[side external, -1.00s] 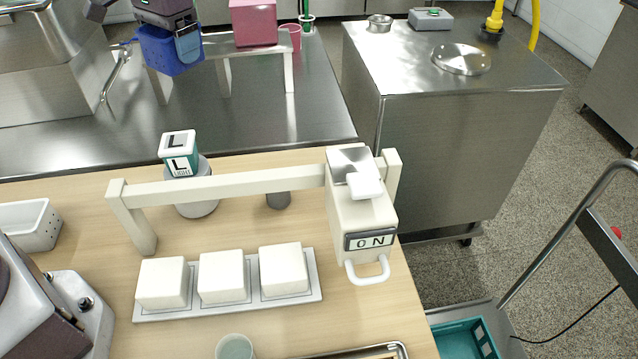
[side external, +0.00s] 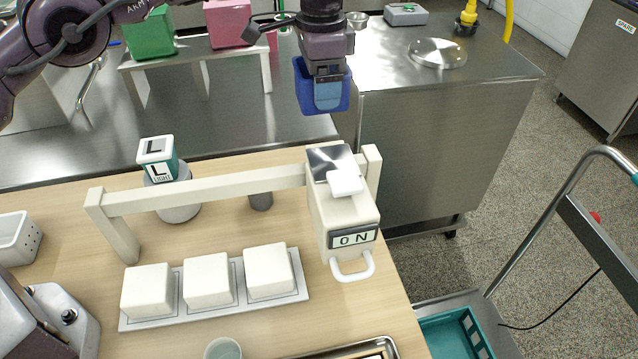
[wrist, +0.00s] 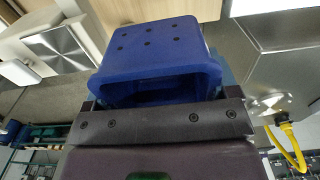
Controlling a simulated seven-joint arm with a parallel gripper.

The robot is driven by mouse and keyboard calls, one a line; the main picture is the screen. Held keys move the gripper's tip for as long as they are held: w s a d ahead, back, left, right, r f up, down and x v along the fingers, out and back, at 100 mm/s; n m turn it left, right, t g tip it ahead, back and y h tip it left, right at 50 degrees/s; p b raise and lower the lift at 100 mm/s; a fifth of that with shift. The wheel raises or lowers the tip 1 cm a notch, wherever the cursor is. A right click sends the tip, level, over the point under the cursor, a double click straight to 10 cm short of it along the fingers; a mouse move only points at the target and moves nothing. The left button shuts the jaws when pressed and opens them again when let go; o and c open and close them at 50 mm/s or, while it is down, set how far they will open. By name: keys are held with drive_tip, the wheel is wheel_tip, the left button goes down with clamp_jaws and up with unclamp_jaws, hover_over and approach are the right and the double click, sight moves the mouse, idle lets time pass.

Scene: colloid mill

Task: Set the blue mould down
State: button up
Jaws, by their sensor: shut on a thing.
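The blue mould (side external: 323,90) is a small open box held by my gripper (side external: 328,82), high up at the top middle of the side external view. In the wrist view the blue mould (wrist: 158,52) fills the upper middle, its holed face towards the camera, in front of my gripper (wrist: 155,115). The fingers are shut on it and mostly hidden. The mould is in the air, apart from any surface, near the left edge of the steel cabinet (side external: 430,130) as seen in the picture.
A white shelf (side external: 195,55) carries a green block (side external: 150,38) and a pink block (side external: 228,22). On the wooden table (side external: 235,225) stand a cream rail with an "ON" box (side external: 345,215), a tray with three white blocks (side external: 210,285) and an "L LIGHT" container (side external: 160,160). A round steel lid (side external: 437,53) lies on the cabinet.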

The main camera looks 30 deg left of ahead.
wheel_tip(320, 180, down, 20)
drive_tip(key=shift+a+r, duration=0.1)
drive_tip(key=shift+a, duration=0.05)
idle(0.4)
drive_tip(key=o, duration=0.8)
drive_tip(key=shift+f, duration=0.2)
drive_tip(key=shift+o, duration=0.2)
wheel_tip(320, 180, up, 12)
drive_tip(key=shift+r, duration=0.2)
